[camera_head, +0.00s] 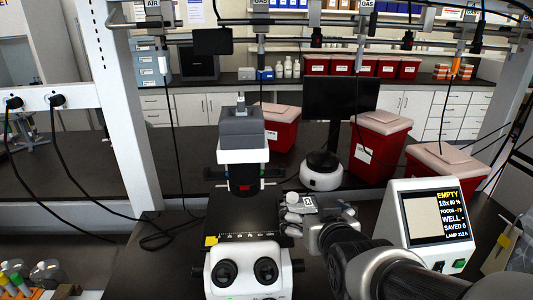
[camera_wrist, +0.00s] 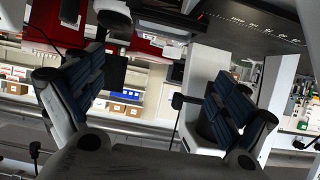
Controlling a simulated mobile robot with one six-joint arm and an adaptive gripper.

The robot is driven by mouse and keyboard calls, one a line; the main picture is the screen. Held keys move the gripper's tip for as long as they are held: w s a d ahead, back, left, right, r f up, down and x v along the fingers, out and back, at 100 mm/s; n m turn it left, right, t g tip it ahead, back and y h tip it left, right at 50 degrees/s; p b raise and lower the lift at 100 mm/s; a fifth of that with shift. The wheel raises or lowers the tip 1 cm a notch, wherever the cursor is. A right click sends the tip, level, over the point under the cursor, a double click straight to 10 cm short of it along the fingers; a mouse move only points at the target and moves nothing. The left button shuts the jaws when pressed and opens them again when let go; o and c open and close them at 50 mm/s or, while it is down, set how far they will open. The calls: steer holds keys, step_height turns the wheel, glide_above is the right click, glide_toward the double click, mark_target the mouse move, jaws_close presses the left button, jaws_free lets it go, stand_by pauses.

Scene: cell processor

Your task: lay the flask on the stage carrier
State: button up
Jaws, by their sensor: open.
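A microscope (camera_head: 240,155) stands on the dark bench in the head view. Its black stage (camera_head: 245,213) has a white scale along the front edge, and I see no flask on the visible part. A separate carrier cannot be told from the stage. I cannot make out the flask in either view.
A display box (camera_head: 430,225) reading EMPTY stands to the right. Red bins (camera_head: 380,142) and a dark monitor (camera_head: 340,97) are behind the microscope. Cables hang from the overhead rail. Tubes with coloured caps (camera_head: 15,280) are at lower left. The bench left of the microscope is largely clear.

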steer(key=s+f+g, duration=0.2)
steer(key=s+g, duration=0.2)
steer(key=s, duration=0.8)
steer(key=s+f+g, duration=0.2)
steer(key=s+g, duration=0.2)
steer(key=s, duration=0.8)
